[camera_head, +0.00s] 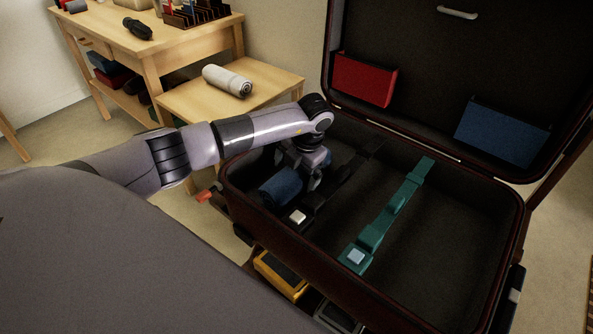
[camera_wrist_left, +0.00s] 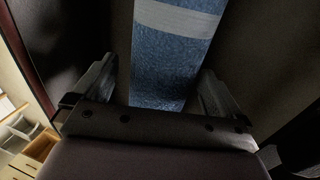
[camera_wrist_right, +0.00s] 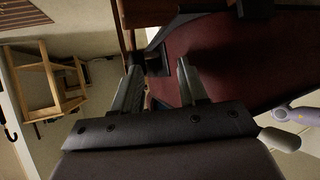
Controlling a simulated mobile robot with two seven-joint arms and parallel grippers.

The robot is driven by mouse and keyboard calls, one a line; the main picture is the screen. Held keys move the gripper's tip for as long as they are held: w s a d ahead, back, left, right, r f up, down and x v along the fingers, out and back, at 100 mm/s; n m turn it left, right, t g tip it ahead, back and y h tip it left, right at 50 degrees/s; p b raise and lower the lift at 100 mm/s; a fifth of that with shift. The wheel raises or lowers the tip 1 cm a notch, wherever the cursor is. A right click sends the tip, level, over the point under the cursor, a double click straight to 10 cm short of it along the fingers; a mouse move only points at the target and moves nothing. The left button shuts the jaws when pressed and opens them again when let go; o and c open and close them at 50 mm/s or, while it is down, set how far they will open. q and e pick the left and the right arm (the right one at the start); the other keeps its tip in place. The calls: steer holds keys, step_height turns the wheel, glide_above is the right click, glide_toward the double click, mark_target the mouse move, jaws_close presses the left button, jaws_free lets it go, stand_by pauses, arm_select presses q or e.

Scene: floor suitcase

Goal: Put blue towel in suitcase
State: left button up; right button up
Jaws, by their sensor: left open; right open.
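A rolled blue towel (camera_head: 281,188) lies inside the open suitcase (camera_head: 446,290), in its left part by the left wall. In the left wrist view the towel (camera_wrist_left: 172,62) shows a pale band and lies between and beyond the fingers. My left gripper (camera_head: 312,180) reaches down into the suitcase at the towel's right end. In its wrist view the left gripper (camera_wrist_left: 158,85) is open, with its fingers apart on both sides of the towel. My right gripper (camera_wrist_right: 158,75) is open and empty, near a dark red surface; it is not seen in the head view.
A green strap (camera_head: 396,207) and a black strap (camera_head: 342,182) cross the suitcase. The lid stands open with a red pocket (camera_head: 364,80) and a blue pocket (camera_head: 501,132). A white roll (camera_head: 227,81) lies on a wooden table (camera_head: 262,76). A yellow item (camera_head: 279,275) is by the suitcase's front.

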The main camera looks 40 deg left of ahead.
mark_target(306, 176)
arm_select(q)
steer(key=p+v, duration=0.2)
steer(key=v, duration=1)
arm_select(e)
steer(key=shift+s+d+f+m+h, duration=0.15)
steer(key=shift+s+d+f, duration=0.1)
steer(key=shift+d, duration=0.2)
steer(key=shift+s+d+f+m+h, duration=0.15)
steer(key=shift+s+d+f, duration=0.05)
steer(key=shift+d, duration=0.25)
